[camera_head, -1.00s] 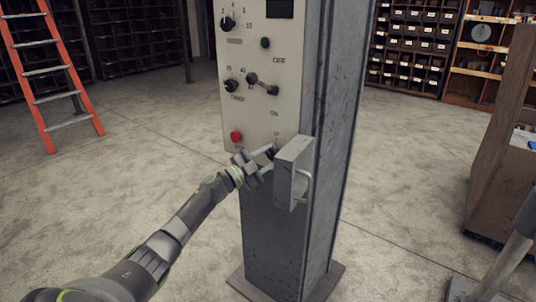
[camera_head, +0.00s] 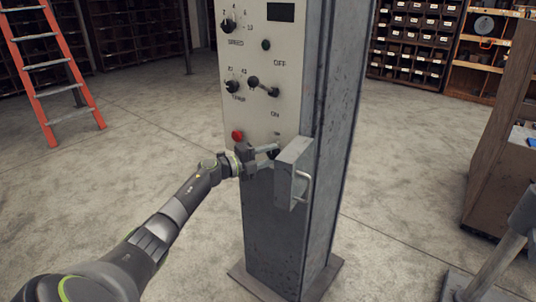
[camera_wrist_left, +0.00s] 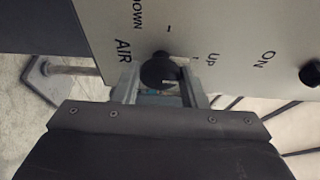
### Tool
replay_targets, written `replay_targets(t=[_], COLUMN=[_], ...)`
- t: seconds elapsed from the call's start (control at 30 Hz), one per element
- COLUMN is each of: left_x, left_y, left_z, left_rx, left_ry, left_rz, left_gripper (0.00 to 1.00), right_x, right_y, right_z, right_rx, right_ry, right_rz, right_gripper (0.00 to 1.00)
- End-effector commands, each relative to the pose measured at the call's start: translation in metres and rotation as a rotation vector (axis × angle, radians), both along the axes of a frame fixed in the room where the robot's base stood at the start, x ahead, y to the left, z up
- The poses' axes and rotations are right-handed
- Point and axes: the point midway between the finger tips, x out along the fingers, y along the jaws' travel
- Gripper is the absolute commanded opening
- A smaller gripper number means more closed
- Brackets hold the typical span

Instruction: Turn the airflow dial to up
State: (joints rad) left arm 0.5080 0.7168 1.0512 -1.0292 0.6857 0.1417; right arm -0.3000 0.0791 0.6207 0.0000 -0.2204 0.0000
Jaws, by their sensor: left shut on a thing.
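The airflow dial is a small black knob (camera_wrist_left: 160,72) on the pale control panel, with "AIR", "DOWN" and "UP" printed around it in the left wrist view. In the head view the dial (camera_head: 273,153) sits low on the panel, partly hidden by the fingers. My left gripper (camera_head: 270,155) reaches it from the left and is shut on it. In the left wrist view its two fingers flank the knob, one on each side. Which way the dial's pointer faces is unclear. My right gripper is not in view.
The panel (camera_head: 258,105) is on a grey metal column (camera_head: 272,235). A grey box with a handle (camera_head: 293,172) juts out close to the right of the dial. A red button (camera_head: 237,135) and several other knobs are above. An orange ladder (camera_head: 72,75) stands far left.

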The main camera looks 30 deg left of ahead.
Motion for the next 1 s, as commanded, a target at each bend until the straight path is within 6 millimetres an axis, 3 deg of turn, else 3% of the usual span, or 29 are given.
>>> replay_targets(t=[0.5, 0.53, 0.67, 1.0], left_x=[-0.0006, -0.0006, -0.0005, -0.0023], left_y=[-0.0005, -0.0005, -0.0004, 0.0013], left_z=[-0.0019, -0.0019, -0.0016, -0.0009], left_rx=[0.021, 0.021, 0.019, 0.019], left_ry=[0.001, 0.001, 0.0, -0.001], left_rz=[-0.002, -0.002, -0.001, 0.0], left_gripper=[0.15, 0.41, 0.57, 0.59], right_x=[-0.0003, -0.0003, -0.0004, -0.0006], right_y=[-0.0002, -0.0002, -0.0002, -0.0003], right_z=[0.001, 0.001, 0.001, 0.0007], right_rx=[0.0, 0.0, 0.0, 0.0], right_ry=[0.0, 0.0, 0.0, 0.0], right_rz=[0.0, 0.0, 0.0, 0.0], right_gripper=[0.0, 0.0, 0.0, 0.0])
